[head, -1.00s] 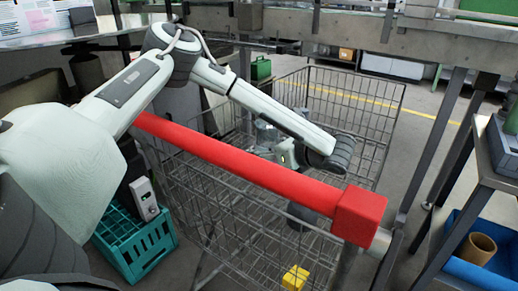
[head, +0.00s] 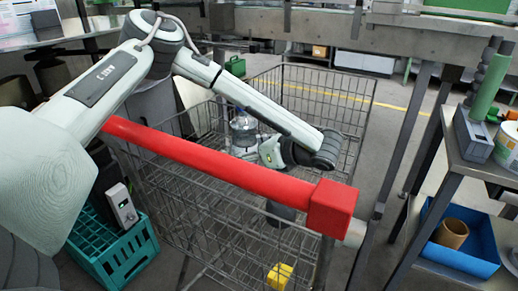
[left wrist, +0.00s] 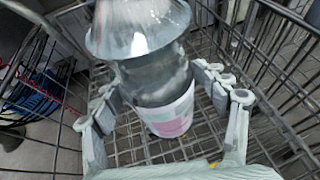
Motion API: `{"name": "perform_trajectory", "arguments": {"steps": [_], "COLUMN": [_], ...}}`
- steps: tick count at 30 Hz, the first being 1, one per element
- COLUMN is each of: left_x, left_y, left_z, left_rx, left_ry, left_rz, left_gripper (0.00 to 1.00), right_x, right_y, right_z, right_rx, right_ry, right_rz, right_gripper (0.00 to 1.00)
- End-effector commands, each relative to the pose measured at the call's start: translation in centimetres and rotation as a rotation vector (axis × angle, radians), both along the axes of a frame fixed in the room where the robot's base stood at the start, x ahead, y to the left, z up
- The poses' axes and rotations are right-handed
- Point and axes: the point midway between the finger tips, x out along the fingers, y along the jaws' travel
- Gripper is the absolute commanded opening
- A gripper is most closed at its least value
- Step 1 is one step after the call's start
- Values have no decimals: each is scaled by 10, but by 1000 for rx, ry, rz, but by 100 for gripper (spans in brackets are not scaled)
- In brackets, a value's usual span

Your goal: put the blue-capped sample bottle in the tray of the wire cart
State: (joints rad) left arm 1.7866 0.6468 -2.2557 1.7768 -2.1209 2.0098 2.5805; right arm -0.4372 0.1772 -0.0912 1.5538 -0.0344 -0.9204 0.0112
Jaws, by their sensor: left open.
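The wire cart (head: 345,115) with a red handle stands in front of me. My left arm reaches over the handle into it. My left gripper (head: 256,150) is open beside a clear vessel (head: 243,128) with a shiny grey top. In the left wrist view the gripper (left wrist: 160,92) has fingers on both sides of this vessel (left wrist: 165,85). It has a wide, shiny, funnel-like top and a white and pink label. My right gripper is out of view.
A yellow block (head: 280,275) shows low at the cart's near end. A teal crate (head: 125,255) stands on the floor at left. At right, a metal stand holds a blue bin (head: 470,258) with a brown roll (head: 451,234) and a green cylinder (head: 488,88).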

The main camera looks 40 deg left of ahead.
Motion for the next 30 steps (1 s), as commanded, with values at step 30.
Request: {"name": "perform_trajectory", "arguments": {"steps": [30], "left_x": [-3], "left_y": [-94], "left_z": [34], "left_rx": [-51], "left_ry": [-3], "left_rz": [-12], "left_gripper": [73], "right_x": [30], "right_y": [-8], "right_z": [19], "right_rx": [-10], "right_ry": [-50], "right_rz": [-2], "right_gripper": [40]}}
